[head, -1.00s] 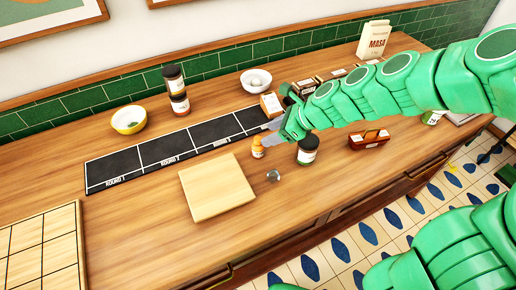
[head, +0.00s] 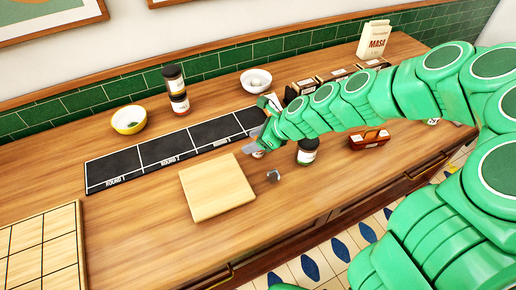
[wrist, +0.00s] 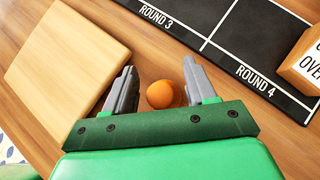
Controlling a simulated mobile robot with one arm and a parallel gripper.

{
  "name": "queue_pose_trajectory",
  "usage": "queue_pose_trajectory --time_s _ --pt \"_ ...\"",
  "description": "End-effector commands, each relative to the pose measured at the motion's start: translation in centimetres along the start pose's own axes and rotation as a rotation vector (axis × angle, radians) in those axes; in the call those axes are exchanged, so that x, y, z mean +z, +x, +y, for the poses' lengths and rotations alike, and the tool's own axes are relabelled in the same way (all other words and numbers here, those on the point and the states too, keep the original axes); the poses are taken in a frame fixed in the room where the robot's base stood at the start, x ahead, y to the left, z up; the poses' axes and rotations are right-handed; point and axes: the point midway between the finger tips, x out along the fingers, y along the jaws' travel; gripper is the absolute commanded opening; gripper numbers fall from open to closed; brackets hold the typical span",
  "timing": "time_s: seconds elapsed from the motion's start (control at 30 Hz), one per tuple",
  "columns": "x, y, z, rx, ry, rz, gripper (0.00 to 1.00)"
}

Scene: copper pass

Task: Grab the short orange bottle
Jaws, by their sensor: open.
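The short orange bottle (wrist: 160,94) shows its round orange top between the two grey fingers of my gripper (wrist: 160,70) in the wrist view. The fingers are apart, one on each side of it, with the right finger nearer to it than the left. In the head view my gripper (head: 252,147) is down over the bottle and hides most of it. Only a small lower part of the bottle (head: 259,154) shows there. I cannot tell whether a finger touches it.
A wooden board (head: 217,188) lies left of my gripper, and a black mat (head: 140,160) marked with rounds lies behind it. A dark jar (head: 307,151), a small metal object (head: 273,176) and a red-brown box (head: 370,139) stand nearby.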

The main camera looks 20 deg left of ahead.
Motion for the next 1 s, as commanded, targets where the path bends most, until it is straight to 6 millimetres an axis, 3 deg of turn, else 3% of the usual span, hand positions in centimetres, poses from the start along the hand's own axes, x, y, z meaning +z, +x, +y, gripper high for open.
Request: queue_pose_trajectory --time_s 0.2,0.6,1.0 --pt "0.02 0.05 -0.01 -0.001 0.000 0.000 0.56" --pt "0.01 0.04 -0.01 0.000 0.001 0.000 0.00" --pt "0.61 -0.56 -0.04 -0.001 0.000 0.000 0.00"
